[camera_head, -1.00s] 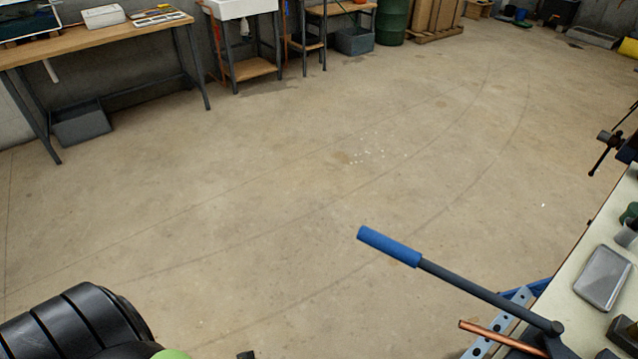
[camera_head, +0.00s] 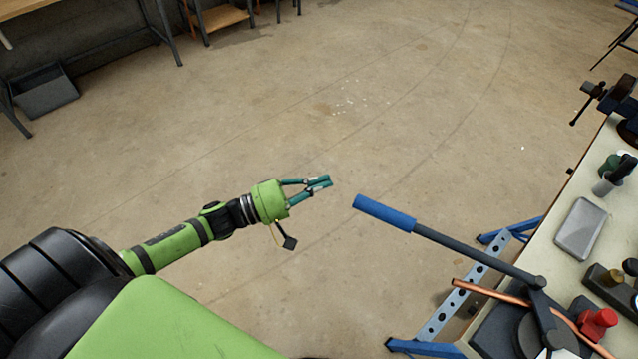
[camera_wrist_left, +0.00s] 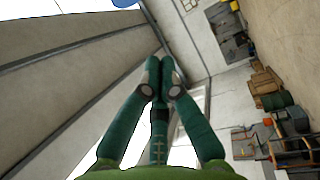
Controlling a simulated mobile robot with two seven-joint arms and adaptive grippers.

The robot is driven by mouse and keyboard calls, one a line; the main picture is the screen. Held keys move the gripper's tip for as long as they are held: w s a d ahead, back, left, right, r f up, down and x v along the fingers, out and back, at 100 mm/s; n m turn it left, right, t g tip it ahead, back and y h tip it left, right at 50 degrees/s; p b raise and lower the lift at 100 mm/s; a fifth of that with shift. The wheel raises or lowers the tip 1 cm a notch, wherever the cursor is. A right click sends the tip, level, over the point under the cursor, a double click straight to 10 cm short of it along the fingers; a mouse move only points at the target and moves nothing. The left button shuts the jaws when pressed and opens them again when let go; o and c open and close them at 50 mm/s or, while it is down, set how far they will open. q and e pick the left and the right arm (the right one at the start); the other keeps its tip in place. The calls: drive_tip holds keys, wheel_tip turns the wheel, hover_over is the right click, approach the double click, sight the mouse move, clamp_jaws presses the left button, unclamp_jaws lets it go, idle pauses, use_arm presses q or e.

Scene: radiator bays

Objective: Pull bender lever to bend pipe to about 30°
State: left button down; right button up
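The bender lever is a dark bar with a blue grip (camera_head: 385,214). It runs from the grip down right to the bender (camera_head: 535,325) on the bench. A copper pipe (camera_head: 490,292) lies in the bender, under the lever. My left gripper (camera_head: 326,182) is over the floor, left of the blue grip and apart from it. Its teal fingers meet at the tips with nothing between them, as the left wrist view also shows (camera_wrist_left: 162,68). A sliver of blue shows at the top of that view; I cannot tell what it is. My right gripper is not in view.
The bench (camera_head: 555,268) on the right carries a grey tray (camera_head: 581,229), a vise (camera_head: 612,95) and a red item (camera_head: 597,322). A perforated metal strip (camera_head: 462,292) and blue supports (camera_head: 425,348) are at its edge. The floor left of the lever is clear.

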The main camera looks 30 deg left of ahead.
use_arm(q)
drive_tip(key=p+x, duration=0.2)
drive_tip(key=x, duration=0.6)
drive_tip(key=s, duration=0.2)
drive_tip(key=s+f+p, duration=0.1)
drive_tip(key=s, duration=0.1)
drive_tip(key=shift+s+d, duration=0.1)
drive_tip(key=shift+s, duration=0.05)
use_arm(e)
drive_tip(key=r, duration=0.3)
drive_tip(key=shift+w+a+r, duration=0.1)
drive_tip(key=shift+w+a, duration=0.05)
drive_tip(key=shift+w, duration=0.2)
